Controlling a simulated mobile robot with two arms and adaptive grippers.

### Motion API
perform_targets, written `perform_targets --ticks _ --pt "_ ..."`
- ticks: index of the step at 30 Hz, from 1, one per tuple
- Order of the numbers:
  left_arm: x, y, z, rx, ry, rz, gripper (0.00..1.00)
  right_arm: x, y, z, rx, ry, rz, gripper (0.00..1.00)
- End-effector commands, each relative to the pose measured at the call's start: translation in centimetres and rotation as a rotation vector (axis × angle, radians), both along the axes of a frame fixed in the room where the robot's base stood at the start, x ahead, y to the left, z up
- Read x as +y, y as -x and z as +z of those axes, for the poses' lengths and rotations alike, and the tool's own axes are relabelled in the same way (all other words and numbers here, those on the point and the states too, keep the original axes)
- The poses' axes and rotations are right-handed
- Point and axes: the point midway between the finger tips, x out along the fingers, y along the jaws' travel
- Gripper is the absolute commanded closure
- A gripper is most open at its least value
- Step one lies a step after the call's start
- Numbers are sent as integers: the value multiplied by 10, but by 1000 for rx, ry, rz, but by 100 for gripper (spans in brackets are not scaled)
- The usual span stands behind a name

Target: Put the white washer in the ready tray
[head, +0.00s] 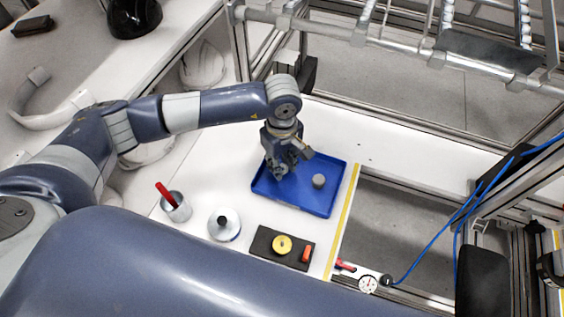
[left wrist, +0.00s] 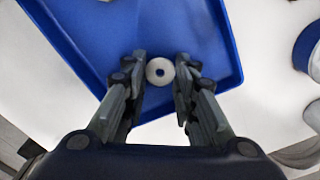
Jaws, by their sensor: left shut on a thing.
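The white washer (left wrist: 160,71) is a pale ring with a dark hole, held between the fingertips of my left gripper (left wrist: 160,75). In the head view my left gripper (head: 284,168) points down over the left part of the blue tray (head: 296,205) and hides the washer. The tray also shows in the left wrist view (left wrist: 180,28), behind the washer. I cannot tell whether the washer touches the tray floor. My right gripper is not in view.
A grey cylinder (head: 319,181) stands in the tray's right part. In front are a cup with a red handle (head: 176,206), a white round item with a black knob (head: 224,225) and a dark block with a yellow disc (head: 282,244). A yellow line (head: 344,222) runs right of the tray.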

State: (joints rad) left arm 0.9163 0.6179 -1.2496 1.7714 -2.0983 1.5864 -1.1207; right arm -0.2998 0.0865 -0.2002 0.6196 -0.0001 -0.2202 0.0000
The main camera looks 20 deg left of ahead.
Motion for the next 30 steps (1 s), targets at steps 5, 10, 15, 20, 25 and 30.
perform_targets --ticks 5,10,15,20,25,30 --pt "0 0 -12 -1 0 0 86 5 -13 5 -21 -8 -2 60" --pt "0 0 -13 -1 0 0 86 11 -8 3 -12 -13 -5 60" --pt "0 0 -15 -1 0 0 67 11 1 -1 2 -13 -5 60" --pt "0 0 -15 -1 -1 0 54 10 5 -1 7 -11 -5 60" --pt "0 0 -15 -1 -1 1 54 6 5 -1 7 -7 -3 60" --pt "0 0 -10 -1 -1 1 54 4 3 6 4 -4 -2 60"
